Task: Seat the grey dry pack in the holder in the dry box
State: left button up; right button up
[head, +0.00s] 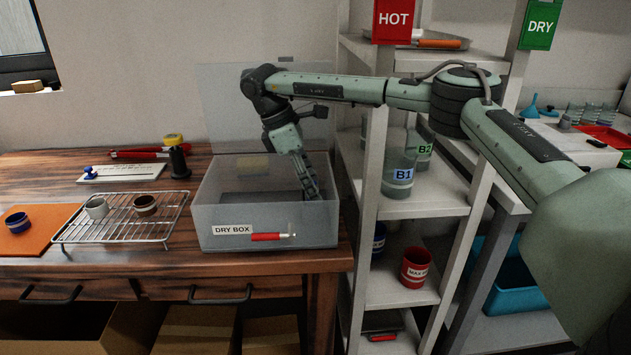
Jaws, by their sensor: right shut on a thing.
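The dry box (219,245) is a translucent grey bin with its lid raised behind it, standing near the right end of the wooden table. My right arm comes in from the right, and my right gripper (310,188) points down inside the right part of the box. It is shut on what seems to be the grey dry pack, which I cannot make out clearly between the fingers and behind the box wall. A dark patch shows on the box's inside, but I cannot tell whether it is the holder. My left gripper is not in view.
A blue cup (17,222) sits on an orange mat (45,240). A shelf (420,207) with labelled bottles stands close on the right.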

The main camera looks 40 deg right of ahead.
jog(key=shift+a, duration=0.15)
jog(key=o, duration=1.2)
